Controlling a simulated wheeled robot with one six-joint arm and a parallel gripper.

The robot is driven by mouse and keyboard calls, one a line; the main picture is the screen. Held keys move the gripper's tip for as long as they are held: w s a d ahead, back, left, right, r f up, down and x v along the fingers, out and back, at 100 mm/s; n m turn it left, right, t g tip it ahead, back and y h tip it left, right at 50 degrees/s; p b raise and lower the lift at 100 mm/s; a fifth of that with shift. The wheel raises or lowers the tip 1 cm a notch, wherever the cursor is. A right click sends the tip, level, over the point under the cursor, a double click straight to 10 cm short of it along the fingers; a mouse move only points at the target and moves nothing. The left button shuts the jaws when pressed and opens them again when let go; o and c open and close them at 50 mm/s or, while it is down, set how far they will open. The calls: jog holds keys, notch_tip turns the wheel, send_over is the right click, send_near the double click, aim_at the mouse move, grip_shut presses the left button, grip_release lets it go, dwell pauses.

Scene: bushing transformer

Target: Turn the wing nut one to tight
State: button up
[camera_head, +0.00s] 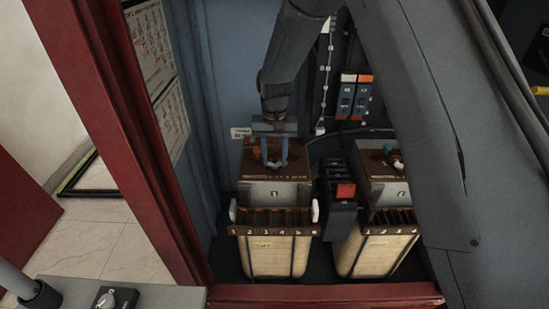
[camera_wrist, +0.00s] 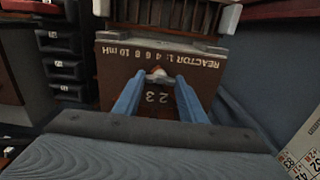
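The reactor unit on the left (camera_head: 275,192) has a brown top plate and a grey front with a numbered terminal strip. A small pale wing nut (camera_head: 272,163) sits on its top plate. In the wrist view the wing nut (camera_wrist: 158,73) lies between the tips of my two blue fingers, by the numbers 2 and 3 and the REACTOR lettering. My gripper (camera_head: 274,162) points down over the plate, its fingers apart on either side of the nut. It also shows in the wrist view (camera_wrist: 160,80). I cannot tell whether the fingertips press on the nut.
A second similar unit (camera_head: 383,192) stands to the right, with a black block bearing a red switch (camera_head: 345,190) between them. Orange and blue modules (camera_head: 355,95) are on the back panel. The red cabinet frame (camera_head: 130,130) bounds the left side and front.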

aim_at(274, 161)
jog(key=o, duration=0.4)
jog(key=shift+a, duration=0.1)
jog(key=shift+o, duration=0.2)
jog(key=shift+r+b, duration=1.15)
jog(key=shift+r, duration=2.8)
jog(key=s+d+r+t, duration=0.1)
jog(key=s+d, duration=1.9)
jog(key=s, duration=0.4)
jog(key=shift+d, duration=0.4)
